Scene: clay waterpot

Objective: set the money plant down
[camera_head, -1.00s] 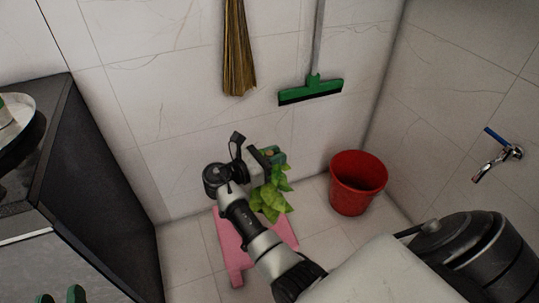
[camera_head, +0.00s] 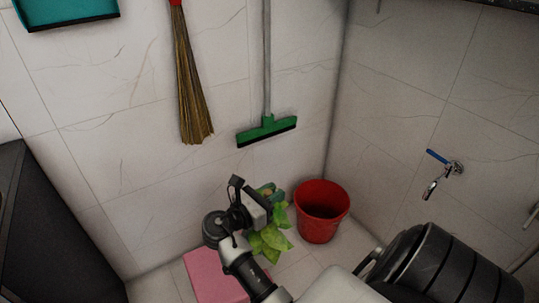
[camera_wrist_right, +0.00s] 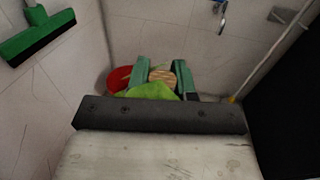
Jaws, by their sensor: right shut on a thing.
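The money plant shows as bright green leaves (camera_head: 268,238) in the head view, hanging beside and below my right gripper (camera_head: 268,192). In the right wrist view, a leaf (camera_wrist_right: 152,90) shows at my right gripper (camera_wrist_right: 163,79), whose two green fingers stand around a round tan, striped thing. My right gripper is shut on the plant and holds it near the wall corner, between a pink stool (camera_head: 208,274) and a red bucket (camera_head: 321,213). The plant's base is hidden, so I cannot tell whether it touches anything. My left gripper is out of view.
The bucket also shows in the right wrist view (camera_wrist_right: 117,79). A broom (camera_head: 189,90) and a green squeegee (camera_head: 266,131) hang on the back wall. A tap (camera_head: 443,173) juts from the right wall. A dark cabinet (camera_head: 55,235) stands at left.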

